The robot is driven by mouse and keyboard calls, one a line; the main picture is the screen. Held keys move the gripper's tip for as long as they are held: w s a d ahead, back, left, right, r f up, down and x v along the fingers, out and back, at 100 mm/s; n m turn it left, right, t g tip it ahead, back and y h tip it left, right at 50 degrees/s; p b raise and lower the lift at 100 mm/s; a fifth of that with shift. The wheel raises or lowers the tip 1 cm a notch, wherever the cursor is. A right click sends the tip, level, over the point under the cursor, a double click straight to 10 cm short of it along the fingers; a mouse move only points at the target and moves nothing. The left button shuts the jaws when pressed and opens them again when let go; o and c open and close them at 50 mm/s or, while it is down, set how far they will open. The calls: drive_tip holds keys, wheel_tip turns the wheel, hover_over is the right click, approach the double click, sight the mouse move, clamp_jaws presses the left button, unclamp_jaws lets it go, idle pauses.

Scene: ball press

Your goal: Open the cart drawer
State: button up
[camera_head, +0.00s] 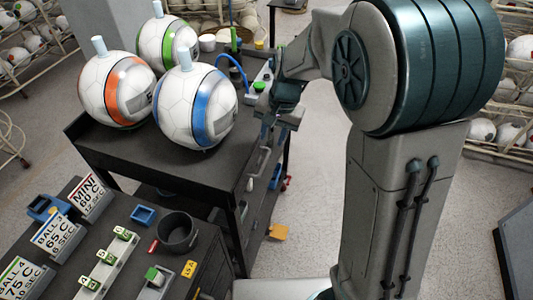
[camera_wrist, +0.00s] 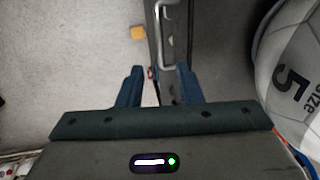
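The dark cart (camera_head: 130,150) stands at the centre left in the head view. Its right side, with the drawer front (camera_wrist: 172,40), shows as a narrow upright strip in the wrist view. A pale bar handle (camera_wrist: 160,22) stands out from that front at the top of the wrist view. My gripper (camera_wrist: 158,75) is open and empty, its two dark fingers apart. The handle is ahead of the fingertips and not between them. In the head view my gripper (camera_head: 285,120) is beside the cart's right edge, partly hidden by my arm.
Several large balls sit on the cart top, including a blue-banded ball (camera_head: 195,105); a ball (camera_wrist: 295,70) shows at the right of the wrist view. A dark counter (camera_head: 130,260) with signs and a black cup (camera_head: 178,233) is in front.

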sight(265, 161)
drive_tip(key=f, duration=0.3)
drive_tip(key=a+f, duration=0.1)
drive_tip(key=f, duration=0.5)
drive_tip(key=shift+w+a+f+p, duration=0.25)
drive_tip(key=shift+w+a+p, duration=0.05)
drive_tip(key=shift+a+p, duration=0.1)
drive_tip(key=shift+d, duration=0.1)
clamp_jaws()
